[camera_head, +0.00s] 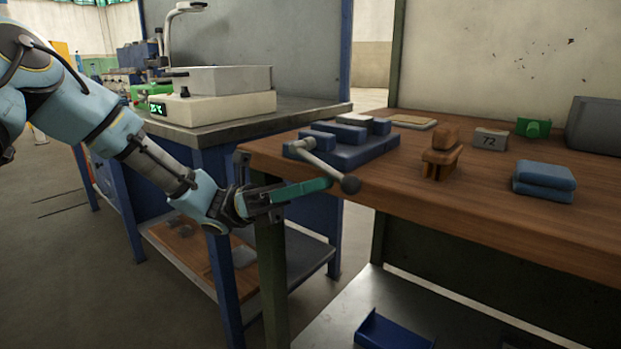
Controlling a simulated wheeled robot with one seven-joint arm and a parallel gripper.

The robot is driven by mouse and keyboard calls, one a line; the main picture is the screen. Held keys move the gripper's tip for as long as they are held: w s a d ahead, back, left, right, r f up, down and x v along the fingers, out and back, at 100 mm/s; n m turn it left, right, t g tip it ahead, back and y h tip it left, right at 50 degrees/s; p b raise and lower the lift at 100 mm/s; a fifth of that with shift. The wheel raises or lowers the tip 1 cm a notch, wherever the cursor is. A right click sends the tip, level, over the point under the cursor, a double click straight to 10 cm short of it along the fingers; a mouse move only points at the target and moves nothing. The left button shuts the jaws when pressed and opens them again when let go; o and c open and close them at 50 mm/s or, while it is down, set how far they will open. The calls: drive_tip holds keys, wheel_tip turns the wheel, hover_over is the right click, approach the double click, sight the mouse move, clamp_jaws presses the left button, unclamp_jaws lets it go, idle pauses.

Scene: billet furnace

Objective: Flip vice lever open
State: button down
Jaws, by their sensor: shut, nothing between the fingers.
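The blue vice (352,154) sits on the wooden workbench near its left front corner. Its grey lever (322,165) slants down and to the right from the vice's front and ends in a dark ball knob (350,185). My gripper (328,184) comes in from the left at the bench's front edge, with green fingers pointing right. The fingers are shut and empty. Their tips appear just left of the knob, close to the lower end of the lever; I cannot tell whether they touch it.
On the wooden bench (480,205) stand a brown wooden block piece (441,158), a grey block marked 72 (490,139), a green part (533,128) and stacked blue pads (544,178). A metal-topped bench with a scale-like device (220,107) stands behind my arm. A blue tray (390,332) lies below.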

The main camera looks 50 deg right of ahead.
drive_tip(key=shift+s+r+p, duration=0.45)
drive_tip(key=shift+r+p, duration=0.4)
drive_tip(key=shift+p, duration=1.55)
drive_tip(key=shift+s+p, duration=0.1)
drive_tip(key=shift+p, duration=0.25)
drive_tip(key=shift+f, duration=0.35)
drive_tip(key=w+a+f+b, duration=0.1)
drive_tip(key=w+a+f, duration=0.1)
drive_tip(key=w+f, duration=0.6)
drive_tip(key=shift+a+f, duration=0.15)
drive_tip(key=shift+f, duration=0.8)
